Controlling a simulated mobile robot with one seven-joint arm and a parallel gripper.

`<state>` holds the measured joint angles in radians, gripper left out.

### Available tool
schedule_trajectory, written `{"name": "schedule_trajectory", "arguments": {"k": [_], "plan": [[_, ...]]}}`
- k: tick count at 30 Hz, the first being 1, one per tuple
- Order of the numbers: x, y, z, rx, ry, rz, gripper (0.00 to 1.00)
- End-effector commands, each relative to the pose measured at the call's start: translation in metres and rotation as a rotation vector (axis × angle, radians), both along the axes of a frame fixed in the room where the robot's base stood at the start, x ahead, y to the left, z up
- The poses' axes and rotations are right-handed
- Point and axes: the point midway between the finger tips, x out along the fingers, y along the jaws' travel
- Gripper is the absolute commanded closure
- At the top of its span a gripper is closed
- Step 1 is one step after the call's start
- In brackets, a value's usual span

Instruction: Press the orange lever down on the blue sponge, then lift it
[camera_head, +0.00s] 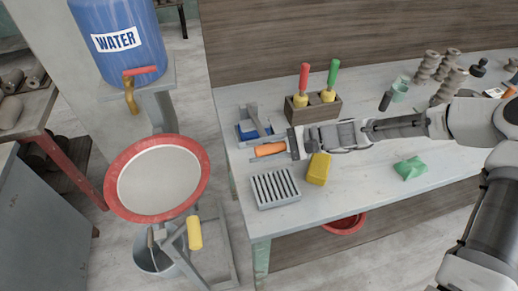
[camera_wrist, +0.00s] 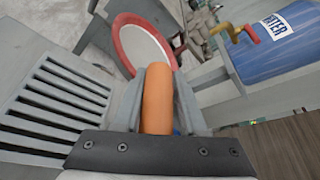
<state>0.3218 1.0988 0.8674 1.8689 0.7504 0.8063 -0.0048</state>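The orange lever (camera_head: 270,149) points left out of my gripper (camera_head: 290,146) at the left end of the table. In the wrist view the orange lever (camera_wrist: 157,98) lies lengthwise between the two grey fingers (camera_wrist: 158,108), which look closed against its sides. The blue sponge (camera_head: 246,134) sits in a grey frame just behind the lever. My gripper hides part of this device, and I cannot tell whether the lever touches the sponge. A small blue patch shows beside the right finger in the wrist view.
A grey slotted rack (camera_head: 275,188) and a yellow block (camera_head: 319,169) stand close in front of my gripper. A wooden holder (camera_head: 313,108) with red and green handled tools is behind. A green cloth (camera_head: 410,168) lies right. A red-rimmed basin (camera_head: 116,180) is beyond the table's left edge.

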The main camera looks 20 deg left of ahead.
Motion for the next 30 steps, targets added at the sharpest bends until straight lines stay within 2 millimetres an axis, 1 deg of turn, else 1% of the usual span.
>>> {"name": "schedule_trajectory", "arguments": {"k": [1,5,6,30], "plan": [[-0.0001,-0.0005,-0.0006,-0.002,0.0,0.0,0.73],[-0.0002,-0.0007,-0.0009,-0.002,0.0,0.0,0.97],[-0.0002,-0.0008,-0.0011,-0.002,0.0,0.0,1.0],[-0.0003,-0.0017,-0.0026,-0.005,0.003,-0.001,1.0]]}}
